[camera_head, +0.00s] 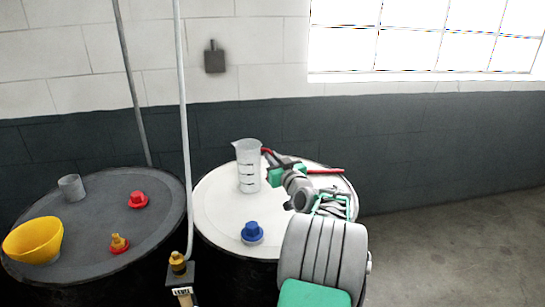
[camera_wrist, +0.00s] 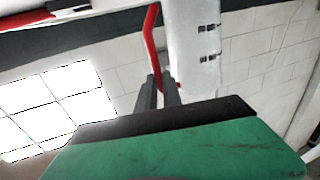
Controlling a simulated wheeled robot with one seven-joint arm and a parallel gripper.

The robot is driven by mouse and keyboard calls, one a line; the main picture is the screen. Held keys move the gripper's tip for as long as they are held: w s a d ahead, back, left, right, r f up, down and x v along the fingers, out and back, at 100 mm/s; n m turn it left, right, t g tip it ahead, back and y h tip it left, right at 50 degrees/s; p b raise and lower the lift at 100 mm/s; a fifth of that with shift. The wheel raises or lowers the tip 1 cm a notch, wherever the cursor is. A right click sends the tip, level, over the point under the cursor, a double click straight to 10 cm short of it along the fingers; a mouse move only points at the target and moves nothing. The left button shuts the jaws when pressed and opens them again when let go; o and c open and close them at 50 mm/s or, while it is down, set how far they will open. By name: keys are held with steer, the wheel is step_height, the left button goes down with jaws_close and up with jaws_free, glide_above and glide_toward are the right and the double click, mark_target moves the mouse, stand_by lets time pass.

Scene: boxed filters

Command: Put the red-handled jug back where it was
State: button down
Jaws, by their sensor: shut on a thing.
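The jug (camera_head: 248,168) is a tall clear-grey measuring jug with dark marks and a spout at upper left. It is upright over the white drum top (camera_head: 215,212); I cannot tell whether its base touches. Its red handle (camera_head: 267,151) faces right, toward my gripper (camera_head: 272,161). In the wrist view the jug's pale wall (camera_wrist: 190,45) and red handle (camera_wrist: 150,42) stand just beyond my gripper (camera_wrist: 160,82). The dark fingers are shut on the lower part of the handle, which they partly hide.
A blue-capped object (camera_head: 252,232) stands at the front of the white drum. A red rod-like thing (camera_head: 326,171) lies at its right. The dark drum (camera_head: 85,230) holds a yellow bowl (camera_head: 34,240), a grey cup (camera_head: 71,187) and two red-based pieces. A pale pole (camera_head: 184,120) rises between the drums.

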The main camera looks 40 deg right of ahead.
steer(key=shift+f, duration=0.1)
steer(key=c, duration=2)
jaws_free()
steer(key=shift+f, duration=0.1)
steer(key=o, duration=0.5)
steer(key=b+v, duration=0.3)
steer(key=v, duration=0.9)
